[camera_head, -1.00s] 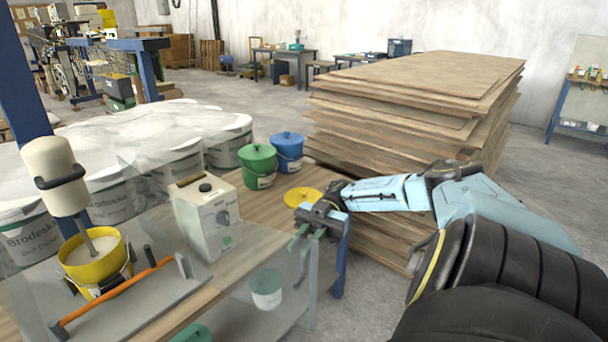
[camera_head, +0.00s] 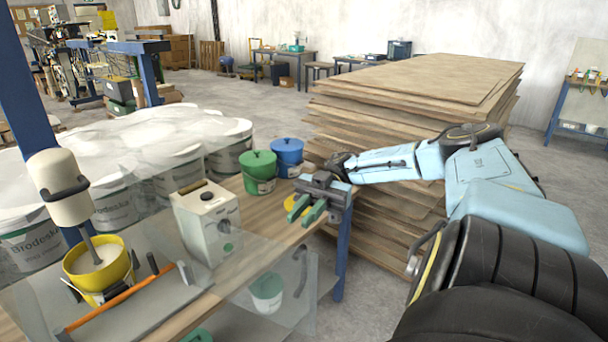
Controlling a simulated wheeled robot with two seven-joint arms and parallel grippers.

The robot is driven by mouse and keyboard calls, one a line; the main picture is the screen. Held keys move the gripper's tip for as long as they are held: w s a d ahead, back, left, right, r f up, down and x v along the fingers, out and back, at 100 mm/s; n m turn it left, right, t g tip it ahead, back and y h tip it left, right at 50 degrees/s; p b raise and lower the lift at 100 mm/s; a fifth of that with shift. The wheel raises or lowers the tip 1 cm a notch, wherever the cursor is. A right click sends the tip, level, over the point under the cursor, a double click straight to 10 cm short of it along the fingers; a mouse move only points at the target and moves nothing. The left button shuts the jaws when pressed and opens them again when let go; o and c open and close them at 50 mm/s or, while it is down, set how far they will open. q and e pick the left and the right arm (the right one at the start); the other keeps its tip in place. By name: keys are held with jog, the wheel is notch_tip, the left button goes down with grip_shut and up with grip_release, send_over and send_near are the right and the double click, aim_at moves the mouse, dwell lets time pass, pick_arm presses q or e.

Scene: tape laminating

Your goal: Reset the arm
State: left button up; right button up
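My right arm comes in from the right, and my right gripper (camera_head: 304,216) is over the right end of the workbench (camera_head: 263,227). Its two green fingers point toward the lower left with a gap between them, and nothing shows in the gap. A yellow disc (camera_head: 290,204) on the bench is mostly hidden behind the gripper. My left gripper is out of view.
Green (camera_head: 258,172) and blue (camera_head: 288,157) buckets stand behind the gripper. A white box-shaped device (camera_head: 207,222), a yellow bucket (camera_head: 98,272) under a mixer and an orange-handled tool (camera_head: 120,295) are left. A tall board stack (camera_head: 410,100) stands behind my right arm.

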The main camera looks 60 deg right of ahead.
aim_at(260, 247)
dwell(0.4)
